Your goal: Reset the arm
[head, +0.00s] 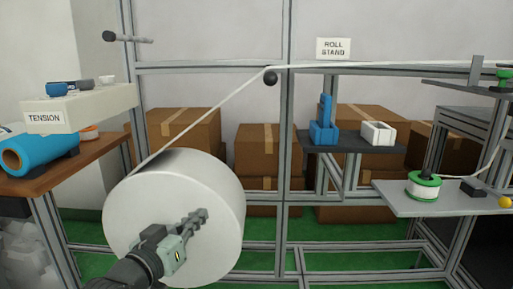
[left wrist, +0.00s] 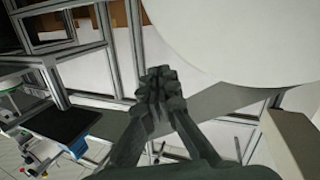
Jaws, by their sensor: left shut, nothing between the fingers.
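My left gripper (head: 200,217) comes in from the bottom left of the head view. It is shut and empty, in front of the face of a large white roll (head: 222,185). The roll's lower left part is hidden behind my gripper and arm. In the left wrist view, my gripper's fingers (left wrist: 160,85) are closed together, with the white roll (left wrist: 240,35) at the upper right. I cannot tell from these views whether the fingers touch the roll. My right gripper is not in view.
A white web (head: 205,110) runs from the roll up to a dark roller (head: 270,78). A wooden table (head: 80,165) with a blue roll (head: 38,152) stands at left. A grey shelf (head: 425,203) with a green-rimmed spool (head: 424,186) is at right. Cardboard boxes (head: 260,150) stand behind the frame.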

